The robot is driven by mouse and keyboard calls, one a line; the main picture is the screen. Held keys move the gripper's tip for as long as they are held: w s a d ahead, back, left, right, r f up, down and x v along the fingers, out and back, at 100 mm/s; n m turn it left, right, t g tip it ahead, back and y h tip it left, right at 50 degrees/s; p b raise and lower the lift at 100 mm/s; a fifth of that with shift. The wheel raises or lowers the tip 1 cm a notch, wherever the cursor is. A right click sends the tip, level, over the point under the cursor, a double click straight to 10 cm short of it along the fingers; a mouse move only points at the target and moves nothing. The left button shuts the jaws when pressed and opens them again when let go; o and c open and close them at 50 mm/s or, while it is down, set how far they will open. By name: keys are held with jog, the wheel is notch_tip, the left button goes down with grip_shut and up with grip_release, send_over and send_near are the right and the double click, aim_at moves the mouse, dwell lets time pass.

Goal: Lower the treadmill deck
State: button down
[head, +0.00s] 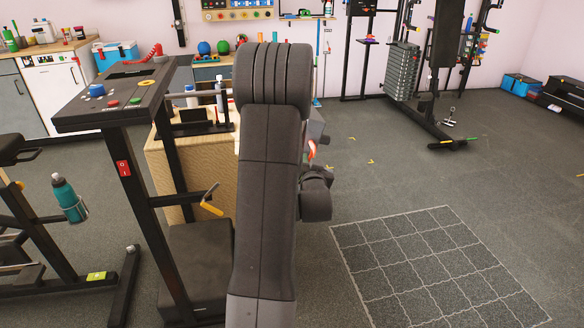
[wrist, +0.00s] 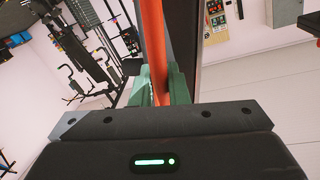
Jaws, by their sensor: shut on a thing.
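My gripper (wrist: 159,88), with green fingers, is shut on a red-orange bar (wrist: 153,40) in the wrist view. The bar runs up and out of the picture, alongside a dark upright panel (wrist: 184,35). I cannot tell whether that panel is the treadmill deck. In the head view a dark machine with a sloping console (head: 118,98) stands left of my arm. Its post carries a red switch (head: 124,168), and a yellow-tipped lever (head: 211,203) shows low beside it. My arm hides most of the gripper there; only a bit of red shows past it.
A wooden box (head: 185,165) stands behind the console post. An exercise bike with a teal bottle (head: 69,199) is at the left. A weight machine (head: 405,80) stands at the back. The floor with the white grid (head: 435,265) at the right is clear.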

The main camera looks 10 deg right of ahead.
jog(key=d+f+m+b, duration=0.1)
jog(key=d+f+b, duration=0.1)
jog(key=d, duration=0.6)
jog(key=shift+f+b, duration=0.3)
jog(key=shift+f, duration=0.1)
jog(key=c, duration=1.5)
grip_release()
jog(key=shift+c, duration=0.2)
jog(key=shift+o, duration=0.2)
jog(key=shift+d+f, duration=0.1)
